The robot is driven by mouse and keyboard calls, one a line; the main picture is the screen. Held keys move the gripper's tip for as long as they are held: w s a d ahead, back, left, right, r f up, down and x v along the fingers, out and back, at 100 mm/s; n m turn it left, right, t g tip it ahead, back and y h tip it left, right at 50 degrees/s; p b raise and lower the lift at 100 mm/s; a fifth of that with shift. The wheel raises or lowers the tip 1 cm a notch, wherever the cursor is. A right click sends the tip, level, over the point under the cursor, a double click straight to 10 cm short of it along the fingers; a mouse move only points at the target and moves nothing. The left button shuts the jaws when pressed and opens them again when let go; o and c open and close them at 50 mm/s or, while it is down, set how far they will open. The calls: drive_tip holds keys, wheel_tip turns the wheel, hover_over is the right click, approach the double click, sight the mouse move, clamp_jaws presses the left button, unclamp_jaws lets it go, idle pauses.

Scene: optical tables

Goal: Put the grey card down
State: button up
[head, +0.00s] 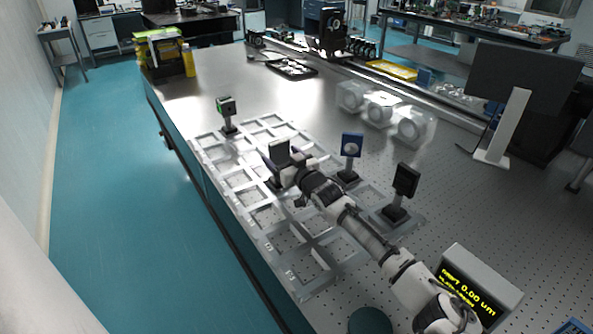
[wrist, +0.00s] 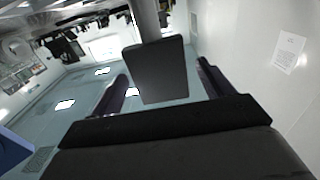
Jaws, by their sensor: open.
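The grey card (head: 279,150) stands upright over the grid frame on the table, at the far end of my arm. In the wrist view the grey card (wrist: 162,70) is a dark plate with a post behind its upper edge. My gripper (head: 281,166) is right at the card in the head view and partly covers its lower part. In the wrist view my gripper (wrist: 163,85) is open, with one finger on each side of the card and a visible gap at each side. Whether the card's foot rests fully on the table is hidden.
Clear glassy cylinders (head: 381,109) stand behind. A display box (head: 476,284) sits at front right.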

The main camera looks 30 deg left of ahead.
drive_tip(key=b+v, duration=0.2)
drive_tip(key=v, duration=0.7)
drive_tip(key=shift+d, duration=0.1)
